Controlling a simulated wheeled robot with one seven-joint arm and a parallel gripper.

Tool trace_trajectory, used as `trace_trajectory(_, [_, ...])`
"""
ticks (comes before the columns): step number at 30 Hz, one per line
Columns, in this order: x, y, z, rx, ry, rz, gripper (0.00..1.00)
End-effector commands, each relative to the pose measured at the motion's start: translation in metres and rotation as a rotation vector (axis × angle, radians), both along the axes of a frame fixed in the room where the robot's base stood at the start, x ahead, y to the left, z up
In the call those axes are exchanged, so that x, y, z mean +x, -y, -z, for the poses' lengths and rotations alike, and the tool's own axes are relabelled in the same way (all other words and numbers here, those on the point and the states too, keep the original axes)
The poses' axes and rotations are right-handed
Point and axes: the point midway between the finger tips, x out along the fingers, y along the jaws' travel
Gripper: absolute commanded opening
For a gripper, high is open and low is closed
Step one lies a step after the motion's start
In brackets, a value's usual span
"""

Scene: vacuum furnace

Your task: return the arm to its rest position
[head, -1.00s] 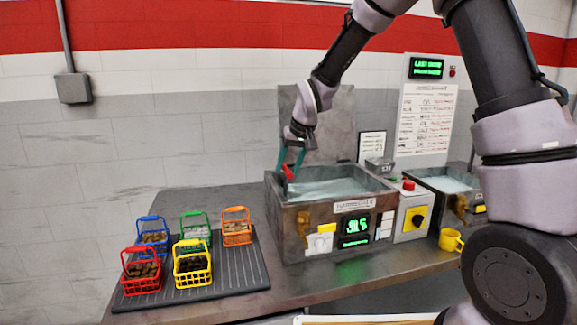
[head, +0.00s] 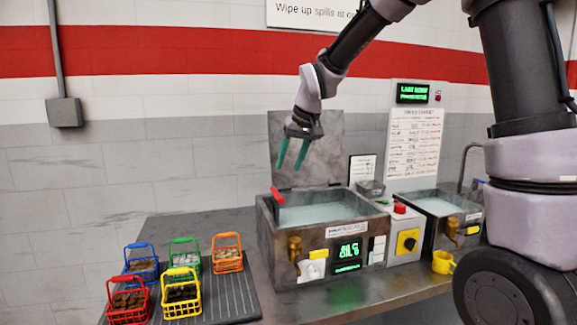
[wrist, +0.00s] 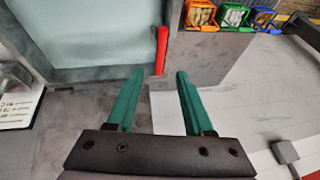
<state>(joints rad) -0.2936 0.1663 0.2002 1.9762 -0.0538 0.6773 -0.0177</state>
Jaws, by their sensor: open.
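My gripper (head: 292,154) hangs from my arm above the left part of the open metal bath (head: 345,203). Its two green fingers are apart, with nothing between them. In the wrist view my gripper (wrist: 155,92) also shows open and empty. A red handle (head: 277,196) sticks up at the bath's left edge, below my fingertips and apart from them. It also shows in the wrist view (wrist: 161,50), beyond the fingertips. The raised lid (head: 310,135) stands behind the gripper.
Several coloured baskets with contents, among them a yellow one (head: 181,294), stand on a dark ribbed mat (head: 232,299) at the left. A control box (head: 405,241), a second bath (head: 440,208) and a yellow mug (head: 442,262) are at the right. The air left of my gripper is clear.

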Motion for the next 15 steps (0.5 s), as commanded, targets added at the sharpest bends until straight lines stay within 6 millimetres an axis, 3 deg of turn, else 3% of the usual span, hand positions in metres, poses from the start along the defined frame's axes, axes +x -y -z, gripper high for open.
trace_trajectory(5, [-0.001, 0.002, -0.002, 0.000, 0.002, 0.004, 0.52])
trace_trajectory(8, [-0.006, 0.017, -0.013, 0.002, 0.013, 0.030, 0.52])
trace_trajectory(11, [-0.022, 0.047, -0.034, 0.006, 0.029, 0.086, 0.52])
trace_trajectory(15, [-0.059, 0.104, -0.067, 0.023, 0.061, 0.198, 0.52])
